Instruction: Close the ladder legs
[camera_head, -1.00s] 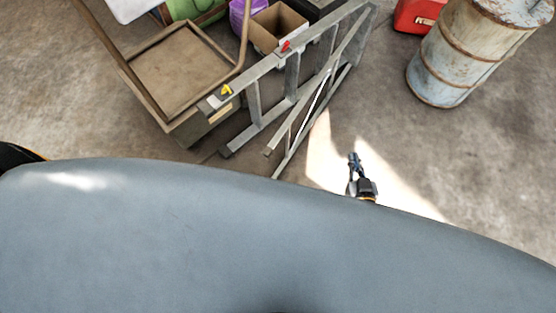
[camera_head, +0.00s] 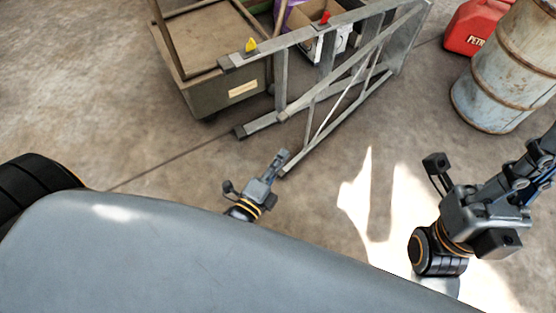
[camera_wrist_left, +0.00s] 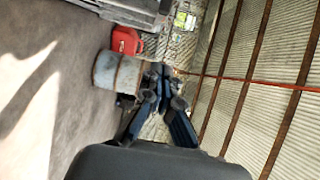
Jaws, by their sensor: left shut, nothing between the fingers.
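A wooden-sided cart (camera_head: 200,45) stands behind the ladder's left end, with a box (camera_head: 338,45) behind the ladder. A rusty barrel (camera_head: 505,85) and red petrol can (camera_head: 470,28) are at right; the barrel (camera_wrist_left: 117,72) also shows in the left wrist view. Sunlit floor between is clear.

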